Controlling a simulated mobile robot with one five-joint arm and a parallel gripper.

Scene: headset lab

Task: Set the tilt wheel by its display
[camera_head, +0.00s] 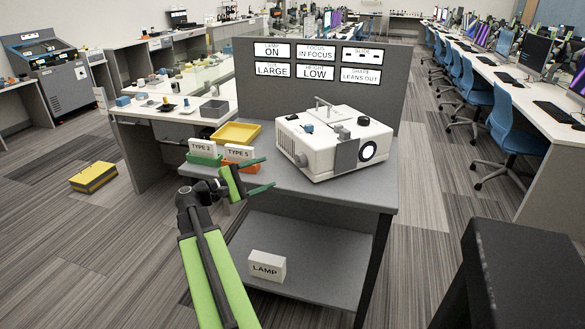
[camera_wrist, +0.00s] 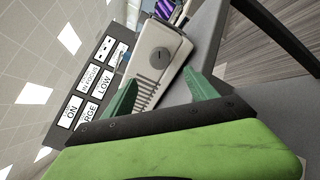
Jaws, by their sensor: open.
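A white projector (camera_head: 318,165) stands on the grey cart top, its lens at the front right. A round side knob (camera_head: 301,160) is on its left face; a round dial with a dark slot (camera_wrist: 158,61) shows in the wrist view. Several controls sit on top, including a blue knob (camera_head: 307,127). I cannot tell which is the tilt wheel. The shape display (camera_head: 360,76) reads LEANS OUT, the height display (camera_head: 315,72) LOW and the size display (camera_head: 272,69) LARGE. My gripper (camera_head: 263,175) is open and empty, left of the projector and apart from it.
Bins labelled TYPE 2 (camera_head: 203,153) and TYPE 5 (camera_head: 240,157) and a yellow tray (camera_head: 236,134) stand beside the projector, close to my gripper. A grey panel (camera_head: 388,85) rises behind. A LAMP box (camera_head: 267,267) lies on the lower shelf. The cart's front right top is clear.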

